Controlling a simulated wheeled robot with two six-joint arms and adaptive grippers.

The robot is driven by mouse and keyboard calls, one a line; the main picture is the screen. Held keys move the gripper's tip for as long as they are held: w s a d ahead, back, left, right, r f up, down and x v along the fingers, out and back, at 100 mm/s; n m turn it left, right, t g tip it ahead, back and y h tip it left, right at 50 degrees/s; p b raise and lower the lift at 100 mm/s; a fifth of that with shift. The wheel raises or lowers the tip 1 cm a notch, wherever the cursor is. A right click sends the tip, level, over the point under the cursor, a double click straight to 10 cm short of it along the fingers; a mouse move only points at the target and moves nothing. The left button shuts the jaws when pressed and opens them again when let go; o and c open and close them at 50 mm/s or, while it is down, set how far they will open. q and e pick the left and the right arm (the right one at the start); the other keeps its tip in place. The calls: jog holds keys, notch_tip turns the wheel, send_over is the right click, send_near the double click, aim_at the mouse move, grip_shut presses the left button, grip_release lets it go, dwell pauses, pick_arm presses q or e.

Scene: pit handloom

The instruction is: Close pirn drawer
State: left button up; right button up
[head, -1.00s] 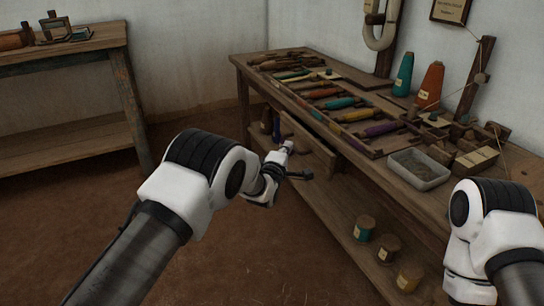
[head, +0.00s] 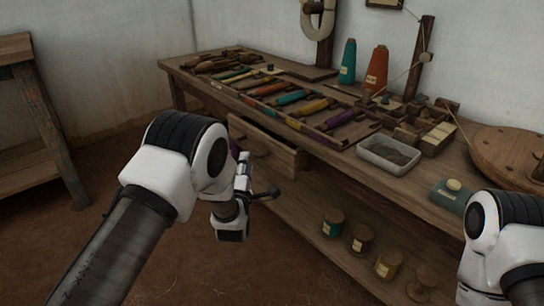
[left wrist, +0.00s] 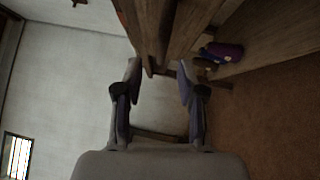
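The pirn drawer (head: 278,156) is a wooden drawer under the bench's front edge, standing out from the bench in the head view.
The workbench (head: 420,185) carries a rack of coloured pirns (head: 290,97), a grey tray (head: 389,154), and teal (head: 347,63) and orange (head: 376,70) cones. Several spools stand on the lower shelf (head: 310,205). Another table (head: 35,150) is at left. The floor between is open.

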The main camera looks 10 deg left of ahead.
aim_at(248, 149)
pick_arm(q)
jog(key=w+b, duration=0.1)
jog(key=w, duration=0.2)
jog(key=w+a+b, duration=0.1)
jog(key=w+b, duration=0.1)
jog(key=w, duration=0.1)
jog(key=shift+w+a, duration=0.2)
jog(key=shift+w, duration=0.2)
jog(key=shift+w+r, duration=0.25)
jog(key=shift+w, duration=0.2)
grip_shut()
pick_arm(e)
notch_tip(248, 149, down, 4)
jog(key=shift+d+f, duration=0.1)
jog(key=shift+f, duration=0.05)
pick_arm(q)
jog(key=shift+r, duration=0.1)
